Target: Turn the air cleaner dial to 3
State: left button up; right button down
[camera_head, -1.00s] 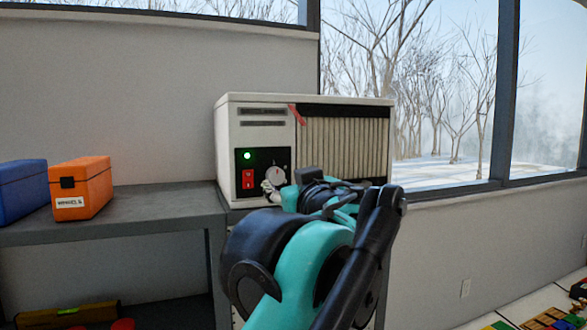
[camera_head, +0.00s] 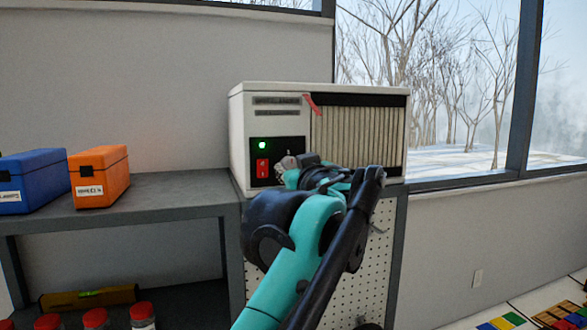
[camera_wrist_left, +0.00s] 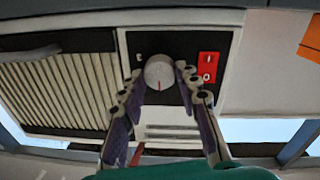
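My right gripper is not in view.
An orange case (camera_head: 100,178) and a blue case (camera_head: 38,182) stand on the grey shelf (camera_head: 165,190) at the left. Red-lidded jars (camera_head: 96,318) and a yellow level (camera_head: 90,297) are below. Coloured blocks (camera_head: 510,322) lie at the lower right.

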pick_arm(q)
jog(key=shift+m, duration=0.3)
jog(key=shift+r+m+p, duration=0.15)
jog(key=shift+m+p, duration=0.35)
jog(key=shift+p, duration=0.1)
jog(key=m+p, duration=0.1)
jog(key=m, duration=0.2)
jog(key=shift+p, duration=0.4)
jog(key=m+p, duration=0.2)
jog(key=m, duration=0.4)
jog(key=shift+d+g, duration=0.1)
jog(key=shift+g, duration=0.2)
jog(key=m+y+p, duration=0.1)
jog(key=m+p, duration=0.1)
jog(key=m, duration=0.4)
jog(key=m+p, duration=0.1)
jog(key=m, duration=0.5)
jog(key=shift+d+y, duration=0.1)
jog(key=shift+y, duration=0.2)
jog(key=shift+m, duration=0.3)
jog(key=o, duration=1.2)
jog(key=shift+w, duration=0.1)
jog(key=shift+c, duration=0.2)
